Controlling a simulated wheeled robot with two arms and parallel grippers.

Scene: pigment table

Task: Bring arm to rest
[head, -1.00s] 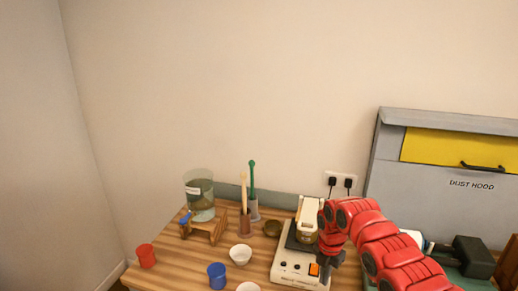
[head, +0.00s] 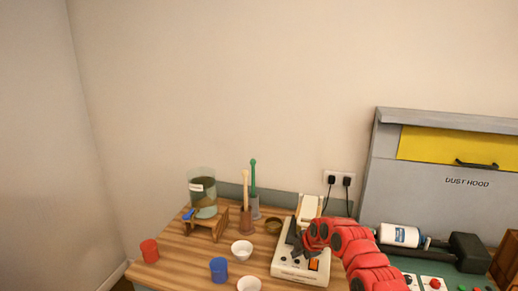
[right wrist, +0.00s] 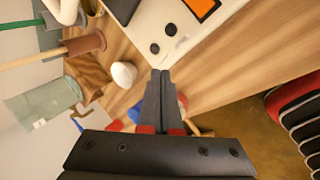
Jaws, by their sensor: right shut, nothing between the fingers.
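My right arm (head: 352,250) is red and reaches in from the lower right in the head view. Its dark gripper (head: 297,248) is over the white device with the orange switch (head: 284,270) and hides part of it. In the right wrist view the two fingers of the gripper (right wrist: 160,76) are together with nothing between them. Part of the device (right wrist: 165,22) shows beyond the fingertips there. I cannot tell how high the gripper is above the device. My left gripper is in no view.
A glass jar (head: 203,188) on a wooden stand, two upright handled tools in holders, white bowls (head: 242,249), a red cup (head: 150,250) and a blue cup (head: 218,269) stand on the wooden table. A dust hood (head: 400,190), a white bottle (head: 400,235) and controls are at right.

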